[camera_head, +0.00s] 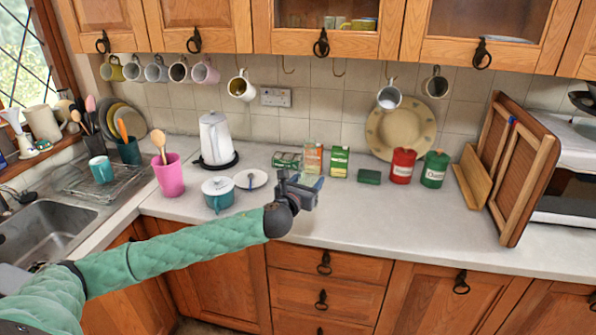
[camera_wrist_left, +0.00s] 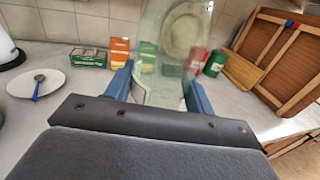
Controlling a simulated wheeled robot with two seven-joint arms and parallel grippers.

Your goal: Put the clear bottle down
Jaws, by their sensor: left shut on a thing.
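The clear bottle (camera_wrist_left: 160,85) is see-through with a pale green tint. In the left wrist view it stands between the two blue fingers of my left gripper (camera_wrist_left: 158,92), which is shut on it, and its top runs out of the frame. In the head view my left gripper (camera_head: 304,188) is over the front part of the worktop, and I cannot clearly make out the bottle there. Whether the bottle's base touches the worktop is hidden. My right gripper is not in view.
Behind the gripper stand an orange box (camera_head: 312,158), green boxes (camera_head: 339,161), a red canister (camera_head: 402,166) and a green canister (camera_head: 434,169). A small plate (camera_head: 251,179) and teal pot (camera_head: 217,195) are to the left. The worktop (camera_head: 400,220) front right is clear.

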